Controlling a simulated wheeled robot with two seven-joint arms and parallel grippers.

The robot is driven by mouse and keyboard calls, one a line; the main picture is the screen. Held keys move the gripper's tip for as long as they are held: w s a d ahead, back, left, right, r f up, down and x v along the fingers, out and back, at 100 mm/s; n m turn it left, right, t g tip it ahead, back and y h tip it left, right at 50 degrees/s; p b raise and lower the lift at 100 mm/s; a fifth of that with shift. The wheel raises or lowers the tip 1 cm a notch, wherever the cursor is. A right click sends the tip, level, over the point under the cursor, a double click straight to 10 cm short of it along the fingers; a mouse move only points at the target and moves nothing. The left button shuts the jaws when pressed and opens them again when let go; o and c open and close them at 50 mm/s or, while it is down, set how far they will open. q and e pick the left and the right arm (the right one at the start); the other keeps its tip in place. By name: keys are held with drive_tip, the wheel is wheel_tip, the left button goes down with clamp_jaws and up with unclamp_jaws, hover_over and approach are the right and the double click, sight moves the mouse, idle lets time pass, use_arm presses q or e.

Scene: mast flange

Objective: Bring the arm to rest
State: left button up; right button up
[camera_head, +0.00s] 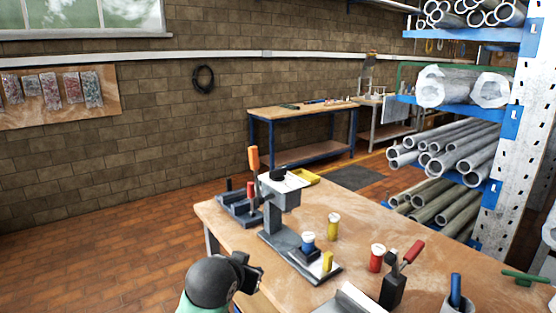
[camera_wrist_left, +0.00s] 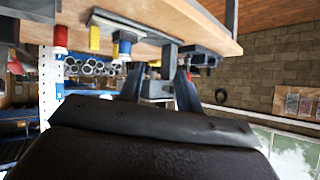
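My left gripper (camera_head: 252,273) is at the bottom of the head view, just off the near left edge of the workbench (camera_head: 330,205). In the left wrist view its two dark fingers (camera_wrist_left: 158,78) stand apart with nothing held between them. A grey mast stand (camera_head: 275,222) with a pale top plate (camera_head: 285,181) and a small black part on it stands on the bench beyond the gripper, apart from it. The stand also shows behind the fingers in the left wrist view, which is turned upside down. My right gripper is in neither view.
On the bench are a blue-topped cylinder (camera_head: 308,240), a yellow cylinder (camera_head: 333,228), a red cylinder (camera_head: 376,258), a red-handled clamp (camera_head: 393,290) and an orange-handled tool (camera_head: 253,160). A pipe rack (camera_head: 508,140) stands right. The floor left (camera_head: 100,240) is clear.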

use_arm(q)
drive_tip(key=s+a+f+n+g+y, duration=0.1)
drive_tip(key=s+a+f+g, duration=0.15)
drive_tip(key=s+f, duration=0.7)
drive_tip(key=s+a+f+n+g, duration=0.15)
drive_tip(key=s+a+f, duration=0.4)
drive_tip(key=f, duration=0.75)
drive_tip(key=s+f+g, duration=0.2)
drive_tip(key=s+f, duration=0.3)
drive_tip(key=s, duration=0.4)
drive_tip(key=s+d+f+g, duration=0.1)
drive_tip(key=s+f+g, duration=0.1)
drive_tip(key=s+f, duration=0.4)
drive_tip(key=s, duration=0.4)
drive_tip(key=shift+f+g, duration=0.25)
drive_tip(key=shift+g, duration=0.15)
